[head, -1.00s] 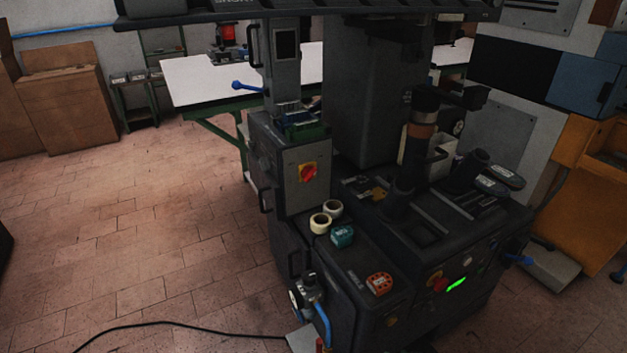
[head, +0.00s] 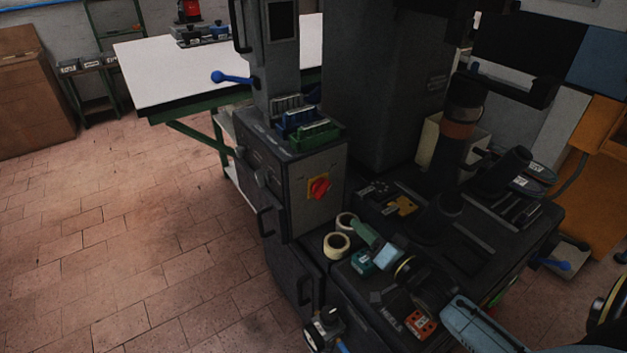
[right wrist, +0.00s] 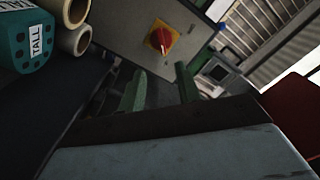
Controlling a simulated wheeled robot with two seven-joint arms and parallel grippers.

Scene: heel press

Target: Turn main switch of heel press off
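The main switch (head: 318,187) is a red rotary knob on a yellow plate, set in the grey front panel of the heel press (head: 300,165). In the right wrist view the switch (right wrist: 160,40) shows ahead of the fingers, slightly tilted in the picture. I cannot read its exact setting. My right gripper (head: 367,235) is over the press bench, to the right of and below the switch in the head view. Its two green fingers (right wrist: 160,88) stand apart with nothing between them, and they do not touch the switch. My left gripper is not in view.
Two tape rolls (head: 337,245), a teal box (head: 362,262) and a red-orange box (head: 421,325) sit on the bench close to my right gripper. Green and blue bins (head: 308,128) stand above the switch panel. The floor (head: 140,240) to the left is clear.

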